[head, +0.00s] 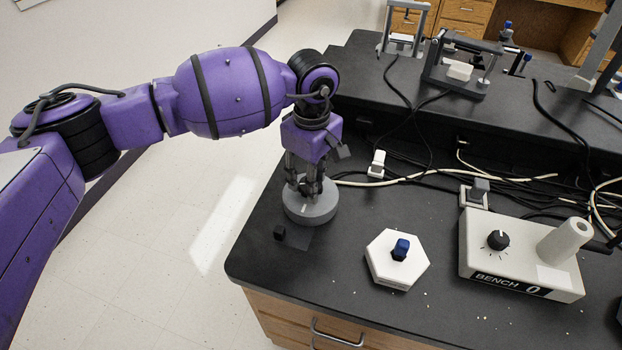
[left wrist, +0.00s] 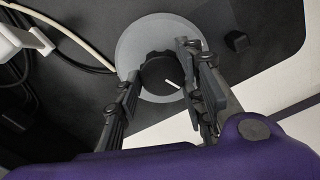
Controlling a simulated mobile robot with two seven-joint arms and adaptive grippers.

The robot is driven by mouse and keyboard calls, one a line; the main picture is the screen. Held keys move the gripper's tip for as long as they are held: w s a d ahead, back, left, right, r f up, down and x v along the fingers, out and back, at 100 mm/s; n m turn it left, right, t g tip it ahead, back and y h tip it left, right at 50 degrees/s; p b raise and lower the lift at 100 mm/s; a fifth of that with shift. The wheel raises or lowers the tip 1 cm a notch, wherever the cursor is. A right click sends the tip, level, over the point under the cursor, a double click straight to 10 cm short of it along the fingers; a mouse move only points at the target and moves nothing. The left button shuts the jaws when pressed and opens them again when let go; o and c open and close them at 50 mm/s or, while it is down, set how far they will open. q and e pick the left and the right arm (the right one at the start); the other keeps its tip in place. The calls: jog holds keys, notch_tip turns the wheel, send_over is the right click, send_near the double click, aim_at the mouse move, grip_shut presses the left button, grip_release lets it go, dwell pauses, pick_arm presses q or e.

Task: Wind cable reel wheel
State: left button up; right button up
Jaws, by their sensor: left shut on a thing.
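The cable reel wheel (head: 312,214) is a round grey disc on the black bench, near its left edge. In the left wrist view the grey disc (left wrist: 140,32) has a black lobed knob (left wrist: 156,72) at its middle with a white line on it. My left gripper (head: 310,188) points down from above onto the wheel. In the left wrist view its fingers (left wrist: 160,64) stand on either side of the knob and are shut on it. In the head view the fingers hide most of the knob. My right gripper is not in view.
A small black block (head: 279,233) stands beside the wheel near the bench edge. A white hexagonal box (head: 397,272) with a blue knob and a white "BENCH 0" box (head: 520,275) stand to the right. Cables (head: 425,178) run behind. A raised shelf carries fixtures (head: 462,72).

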pick_arm(q)
jog(key=shift+w+d+r+m, duration=0.1)
jog(key=shift+w+r+m, duration=0.15)
jog(key=shift+m, duration=0.45)
jog(key=o, duration=0.9)
jog(key=shift+c, duration=0.2)
jog(key=shift+o, duration=1.1)
jog(key=shift+d+f, duration=0.1)
jog(key=shift+f, duration=0.1)
jog(key=shift+s, duration=0.1)
notch_tip(320, 180, up, 12)
